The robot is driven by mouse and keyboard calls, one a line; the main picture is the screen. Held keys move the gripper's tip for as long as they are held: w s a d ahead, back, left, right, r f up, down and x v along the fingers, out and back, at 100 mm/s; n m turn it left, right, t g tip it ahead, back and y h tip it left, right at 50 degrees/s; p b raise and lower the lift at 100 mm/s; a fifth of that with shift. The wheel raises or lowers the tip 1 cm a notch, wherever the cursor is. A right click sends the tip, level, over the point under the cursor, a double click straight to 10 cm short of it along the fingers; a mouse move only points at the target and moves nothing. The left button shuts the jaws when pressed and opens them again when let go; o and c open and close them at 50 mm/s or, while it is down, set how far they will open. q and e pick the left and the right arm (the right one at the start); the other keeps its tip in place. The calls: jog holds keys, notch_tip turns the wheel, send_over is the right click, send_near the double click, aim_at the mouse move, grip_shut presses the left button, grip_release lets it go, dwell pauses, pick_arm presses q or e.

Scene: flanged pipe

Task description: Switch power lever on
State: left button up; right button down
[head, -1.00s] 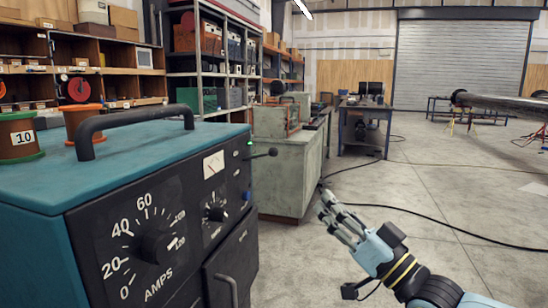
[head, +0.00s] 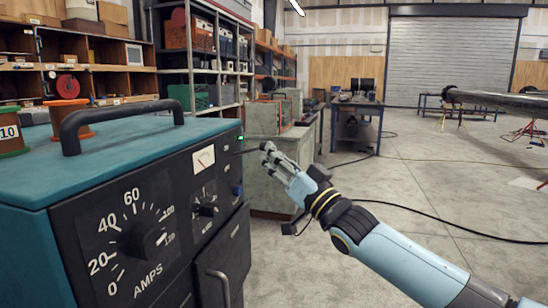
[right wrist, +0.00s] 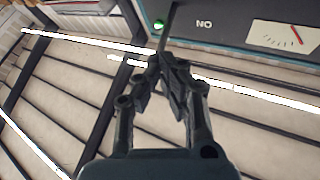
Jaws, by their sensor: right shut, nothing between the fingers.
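The teal and black power unit (head: 130,150) fills the left of the head view. Its power lever (head: 250,151) is a thin dark rod sticking out rightward from the front panel, near a lit green lamp (head: 240,138). In the right wrist view the lever (right wrist: 168,28) runs down towards my fingertips, beside the lamp (right wrist: 158,25) and an upside-down "ON" label (right wrist: 204,23). My right gripper (head: 268,152) is shut and empty at the lever's outer end, touching or almost touching it. The lever's tip is hidden by the fingers. My left gripper is not in view.
The unit's top carries a black handle (head: 120,119) and wire spools (head: 68,117). A green-grey cabinet (head: 275,165) stands behind my right gripper. Shelves (head: 205,60) line the back left. Open floor with a black cable (head: 440,222) lies to the right.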

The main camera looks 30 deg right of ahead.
jog(key=shift+w+a+r+p, duration=0.1)
jog(key=shift+w+r+p, duration=0.15)
jog(key=shift+r+p, duration=0.25)
jog(key=shift+w+r+p, duration=0.25)
jog(key=shift+r+p, duration=0.05)
jog(key=shift+r, duration=0.35)
